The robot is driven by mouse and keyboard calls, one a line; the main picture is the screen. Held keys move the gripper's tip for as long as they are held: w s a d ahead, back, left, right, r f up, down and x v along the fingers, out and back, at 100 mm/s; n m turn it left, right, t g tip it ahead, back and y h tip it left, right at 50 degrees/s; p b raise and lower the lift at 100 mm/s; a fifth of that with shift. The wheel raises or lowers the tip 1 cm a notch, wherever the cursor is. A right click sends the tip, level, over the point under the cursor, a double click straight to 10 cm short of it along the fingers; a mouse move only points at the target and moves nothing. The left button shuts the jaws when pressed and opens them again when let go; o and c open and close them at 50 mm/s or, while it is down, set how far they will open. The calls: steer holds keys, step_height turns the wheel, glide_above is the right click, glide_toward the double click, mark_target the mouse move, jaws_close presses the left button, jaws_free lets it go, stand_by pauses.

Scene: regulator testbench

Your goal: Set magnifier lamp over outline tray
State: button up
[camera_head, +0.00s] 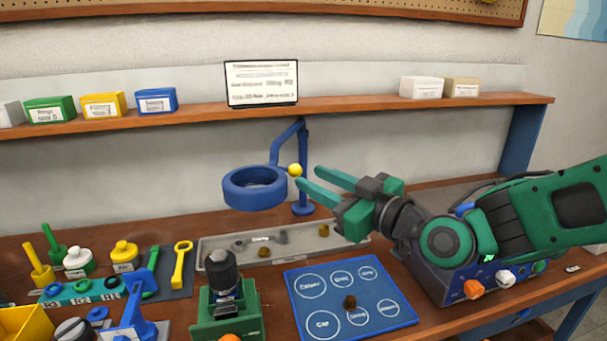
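The magnifier lamp is a blue ring head (255,204) on a jointed arm from a blue post (304,150). A yellow ball knob (295,170) sits on the lamp arm near the ring's right side. The ring hangs above the left part of a grey tray, not above the blue outline tray (394,318). The outline tray lies to the front right of the ring, with white labelled circles and a small brown part on it. My gripper (308,178) is open, its two teal fingers pointing left, tips just right of the knob. Contact cannot be told.
The grey tray (215,264) holds several small parts behind the outline tray. A green fixture (227,322) with a dark-topped piece stands left of the outline tray. A control box with knobs (455,285) is under my arm at right. Tools and bottles crowd the left.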

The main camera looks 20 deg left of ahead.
mark_target(301, 173)
steer(key=shift+x, duration=2.35)
jaws_close()
